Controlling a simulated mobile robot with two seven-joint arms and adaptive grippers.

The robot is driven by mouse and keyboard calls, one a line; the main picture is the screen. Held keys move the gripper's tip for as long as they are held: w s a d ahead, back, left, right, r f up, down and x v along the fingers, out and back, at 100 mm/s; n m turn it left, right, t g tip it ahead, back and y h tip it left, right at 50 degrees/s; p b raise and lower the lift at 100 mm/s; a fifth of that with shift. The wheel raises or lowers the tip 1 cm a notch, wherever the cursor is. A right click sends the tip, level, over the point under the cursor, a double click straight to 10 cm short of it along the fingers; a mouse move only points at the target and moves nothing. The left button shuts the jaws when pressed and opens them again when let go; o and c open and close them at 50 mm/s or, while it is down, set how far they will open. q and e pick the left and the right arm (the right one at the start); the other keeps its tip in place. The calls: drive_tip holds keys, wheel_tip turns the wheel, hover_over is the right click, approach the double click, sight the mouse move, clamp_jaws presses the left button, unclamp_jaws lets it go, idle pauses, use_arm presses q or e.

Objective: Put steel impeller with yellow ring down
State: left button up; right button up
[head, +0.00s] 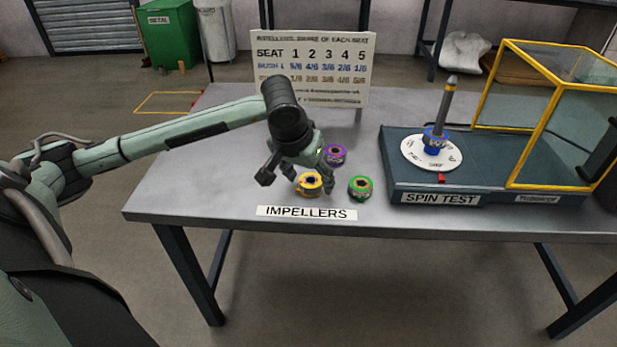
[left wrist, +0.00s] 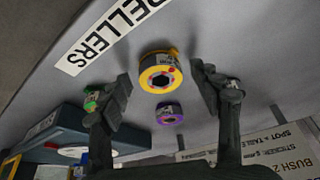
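The steel impeller with the yellow ring (head: 310,184) sits on the table just behind the IMPELLERS label. It also shows in the left wrist view (left wrist: 161,73), with a small red mark on its top. My left gripper (head: 297,181) is over it with fingers spread. In the left wrist view, the fingers (left wrist: 160,77) stand on either side of the ring with a gap on both sides, so the gripper is open and holds nothing. The exact height of the fingertips over the table is hard to tell. My right gripper is not in view.
A purple-ringed impeller (head: 335,154) and a green-ringed one (head: 360,187) stand close by. To the right is the SPIN TEST base (head: 400,172) with a blue impeller (head: 434,142) on its spindle and a yellow-framed guard (head: 540,112). A seat sign (head: 313,67) stands behind. The left tabletop is clear.

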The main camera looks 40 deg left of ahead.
use_arm(q)
drive_tip(key=shift+r, duration=0.2)
drive_tip(key=v, duration=1.2)
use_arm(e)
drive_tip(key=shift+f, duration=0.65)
use_arm(q)
drive_tip(key=shift+f, duration=0.1)
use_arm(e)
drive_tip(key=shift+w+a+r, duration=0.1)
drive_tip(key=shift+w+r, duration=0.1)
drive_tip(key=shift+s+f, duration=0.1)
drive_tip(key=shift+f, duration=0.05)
